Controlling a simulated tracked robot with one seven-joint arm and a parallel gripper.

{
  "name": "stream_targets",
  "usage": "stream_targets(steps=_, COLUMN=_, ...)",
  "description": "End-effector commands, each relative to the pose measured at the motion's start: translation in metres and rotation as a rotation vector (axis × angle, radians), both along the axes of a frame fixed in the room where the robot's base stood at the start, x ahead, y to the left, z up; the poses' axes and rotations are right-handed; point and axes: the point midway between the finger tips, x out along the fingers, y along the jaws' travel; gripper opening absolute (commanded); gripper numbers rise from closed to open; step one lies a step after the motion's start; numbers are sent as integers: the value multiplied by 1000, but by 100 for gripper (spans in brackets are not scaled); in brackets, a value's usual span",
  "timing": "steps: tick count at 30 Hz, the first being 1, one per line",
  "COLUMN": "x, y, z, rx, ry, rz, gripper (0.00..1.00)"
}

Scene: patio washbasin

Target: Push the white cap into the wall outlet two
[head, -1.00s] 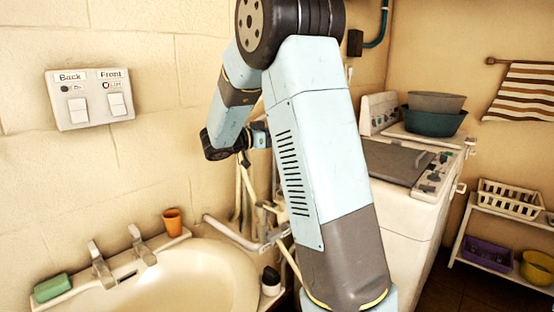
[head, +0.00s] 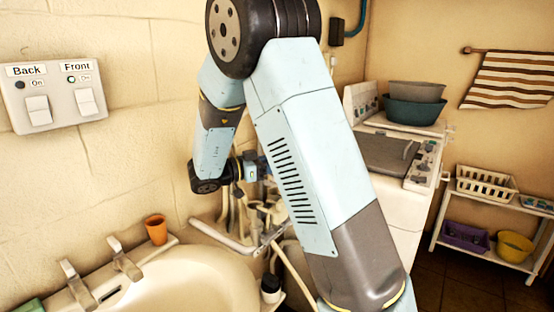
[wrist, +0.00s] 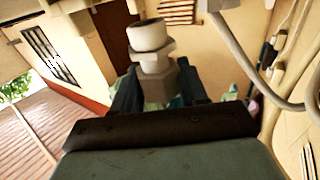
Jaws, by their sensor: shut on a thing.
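The white cap (wrist: 149,37) is a short pale cylinder above a hex collar, with its round top showing in the wrist view. My gripper (wrist: 158,88) is shut on the lower body of this piece, one dark finger on each side. In the head view my gripper is mostly hidden behind my own arm, near the pipes beside the washbasin. I cannot pick out wall outlet two.
A switch panel (head: 60,118) is on the left wall.

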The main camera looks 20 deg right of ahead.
Motion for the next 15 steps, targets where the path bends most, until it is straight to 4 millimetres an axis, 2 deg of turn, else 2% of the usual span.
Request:
stream_targets(steps=9, x=1, y=0, z=-29, rx=-1, ry=1, rz=1, gripper=13)
stream_targets(steps=15, x=0, y=0, z=-39, rx=-1, ry=1, rz=1, gripper=13)
